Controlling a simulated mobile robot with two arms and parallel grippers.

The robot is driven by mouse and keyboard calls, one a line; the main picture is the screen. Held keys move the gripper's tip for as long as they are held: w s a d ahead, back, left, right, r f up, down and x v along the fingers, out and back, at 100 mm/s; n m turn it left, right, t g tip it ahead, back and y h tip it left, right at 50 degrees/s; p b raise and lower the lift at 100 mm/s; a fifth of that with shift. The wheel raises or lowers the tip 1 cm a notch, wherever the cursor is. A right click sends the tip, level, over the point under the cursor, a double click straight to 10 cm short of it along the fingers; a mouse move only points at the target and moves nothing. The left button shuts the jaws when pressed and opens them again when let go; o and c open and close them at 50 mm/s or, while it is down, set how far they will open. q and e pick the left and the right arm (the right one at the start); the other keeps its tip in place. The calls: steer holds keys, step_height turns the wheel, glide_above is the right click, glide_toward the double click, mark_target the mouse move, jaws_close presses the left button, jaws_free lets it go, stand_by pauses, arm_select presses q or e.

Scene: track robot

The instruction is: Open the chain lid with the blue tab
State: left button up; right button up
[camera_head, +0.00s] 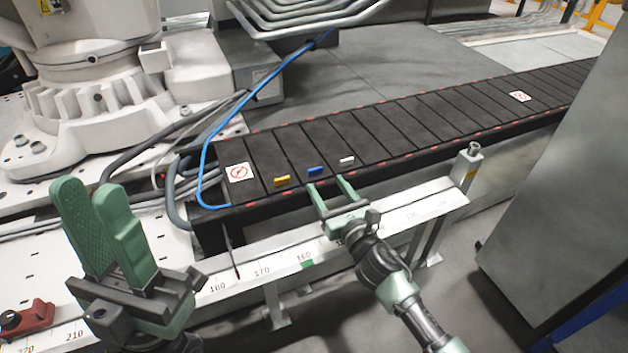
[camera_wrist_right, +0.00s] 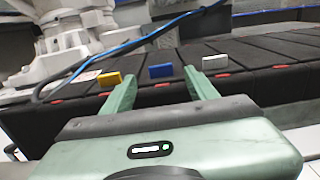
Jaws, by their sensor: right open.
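The blue tab (camera_head: 316,171) stands on a dark lid of the cable chain (camera_head: 400,125), between a yellow tab (camera_head: 282,181) and a white tab (camera_head: 347,161). My right gripper (camera_head: 328,188) is open, its fingers at the near edge of the chain just short of the blue tab. In the right wrist view the blue tab (camera_wrist_right: 161,71) shows between the two open fingers (camera_wrist_right: 160,88), apart from them, and the lid under it looks shut. My left gripper (camera_head: 93,208) is open and empty at the lower left, away from the chain.
A white rail with a number scale (camera_head: 262,258) runs in front of the chain. A blue cable (camera_head: 204,160) and dark hoses loop at the chain's left end. A white robot base (camera_head: 90,90) stands behind left. A grey cabinet (camera_head: 560,190) stands at the right.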

mark_target(316, 170)
steer(key=b+x, duration=0.2)
steer(key=x, duration=0.5)
steer(key=shift+w+a, duration=0.1)
steer(key=shift+w, duration=0.25)
jaws_close()
steer(key=shift+f, duration=0.1)
stand_by(1.0)
